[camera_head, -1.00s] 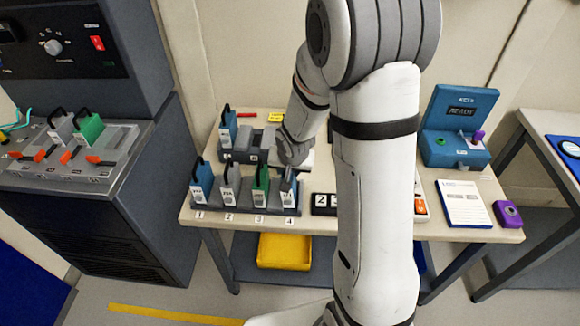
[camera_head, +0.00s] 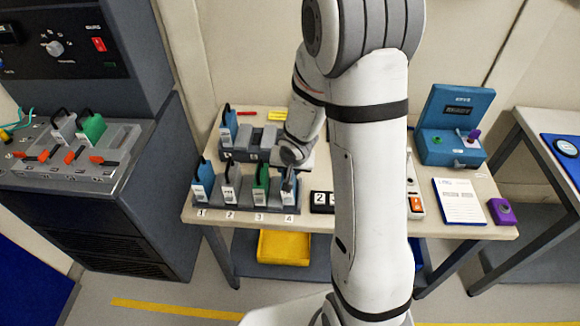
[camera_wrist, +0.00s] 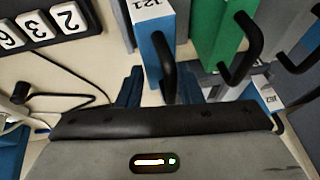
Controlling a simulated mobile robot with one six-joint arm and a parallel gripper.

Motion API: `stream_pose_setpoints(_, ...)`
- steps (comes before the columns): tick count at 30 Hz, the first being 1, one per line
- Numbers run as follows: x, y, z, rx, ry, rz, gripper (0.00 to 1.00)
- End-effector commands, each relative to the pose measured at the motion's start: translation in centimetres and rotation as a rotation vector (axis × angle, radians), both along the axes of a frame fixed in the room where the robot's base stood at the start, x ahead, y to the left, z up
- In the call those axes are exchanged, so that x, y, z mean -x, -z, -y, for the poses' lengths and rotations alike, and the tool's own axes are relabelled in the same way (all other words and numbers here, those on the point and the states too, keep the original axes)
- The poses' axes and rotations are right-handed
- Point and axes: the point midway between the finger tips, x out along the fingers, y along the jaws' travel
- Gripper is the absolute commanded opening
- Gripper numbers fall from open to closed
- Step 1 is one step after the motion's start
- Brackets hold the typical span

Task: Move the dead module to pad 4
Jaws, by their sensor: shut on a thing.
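A blue module marked 121 (camera_wrist: 150,22) with a black handle is in the wrist view. It also shows in the head view (camera_head: 289,193) at place 4 of the front rack (camera_head: 307,219). It looks upright there; whether it is fully seated is unclear. My gripper (camera_wrist: 160,88) is shut on its handle. In the head view my gripper (camera_head: 292,168) is partly hidden by my arm. A green module (camera_head: 260,186) is at place 3, a pale one (camera_head: 230,186) at 2 and a blue one (camera_head: 203,182) at 1. No dead mark is readable.
Behind is a grey rack (camera_head: 243,155) with a blue module (camera_head: 228,122) at its left. Number tiles (camera_head: 321,202) lie right of the front rack. A blue tester (camera_head: 452,130), clipboard (camera_head: 459,200) and purple block (camera_head: 501,211) are at the right. My arm hides the table's middle.

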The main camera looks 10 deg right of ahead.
Motion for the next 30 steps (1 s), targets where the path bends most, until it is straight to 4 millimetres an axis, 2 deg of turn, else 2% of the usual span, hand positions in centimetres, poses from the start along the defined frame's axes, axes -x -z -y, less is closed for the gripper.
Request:
stream_pose_setpoints(25, -0.03, 0.76, 0.05, 0.0, 0.001, 0.001, 0.01)
stream_pose_setpoints(26, -0.02, 0.7, 0.04, 0.0, 0.001, 0.001, 0.35)
stream_pose_setpoints(30, -0.03, 0.69, 0.05, 0.0, 0.001, 0.001, 0.47)
